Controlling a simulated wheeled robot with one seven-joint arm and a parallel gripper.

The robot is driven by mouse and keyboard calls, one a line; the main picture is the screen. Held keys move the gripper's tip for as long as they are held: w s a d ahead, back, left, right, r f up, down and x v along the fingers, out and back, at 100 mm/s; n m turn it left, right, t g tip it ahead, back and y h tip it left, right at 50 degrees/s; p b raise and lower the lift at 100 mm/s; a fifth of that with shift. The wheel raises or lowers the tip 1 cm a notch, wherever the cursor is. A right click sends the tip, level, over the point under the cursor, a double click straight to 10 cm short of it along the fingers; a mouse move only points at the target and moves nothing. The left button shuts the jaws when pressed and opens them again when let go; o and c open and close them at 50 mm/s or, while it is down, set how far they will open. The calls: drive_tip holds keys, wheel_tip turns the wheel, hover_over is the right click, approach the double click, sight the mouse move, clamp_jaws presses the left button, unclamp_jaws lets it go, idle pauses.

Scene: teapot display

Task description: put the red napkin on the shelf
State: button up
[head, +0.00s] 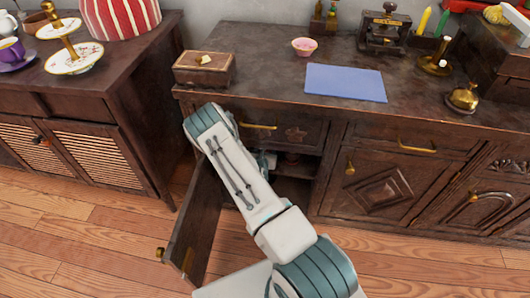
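I cannot make out a red napkin for certain. A red thing (462,5) is cut off by the top edge at the right of the counter; I cannot tell whether it is cloth. My arm reaches down toward the open compartment of the dark wooden cabinet. A small grey part of my gripper (267,160) shows at the opening beside my arm. Its fingers are hidden, so I cannot see whether it is open or holds anything. Inside the compartment is a shelf (300,171), partly hidden by my arm, with small dark reddish shapes on it.
The cabinet door (197,222) stands open to the left of my arm. A wooden box (204,72), a pink-filled bowl (304,47), a blue mat (345,82) and brass items stand on the counter. A left cabinet bears a red-striped object (120,15) and a tiered stand (73,58).

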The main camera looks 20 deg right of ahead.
drive_tip(key=shift+f, duration=0.2)
drive_tip(key=o, duration=1.1)
drive_tip(key=shift+c, duration=0.2)
drive_tip(key=shift+r, duration=0.1)
drive_tip(key=shift+r, duration=0.2)
drive_tip(key=p+v, duration=0.4)
drive_tip(key=v, duration=0.8)
drive_tip(key=shift+a+f, duration=0.1)
drive_tip(key=shift+f, duration=0.05)
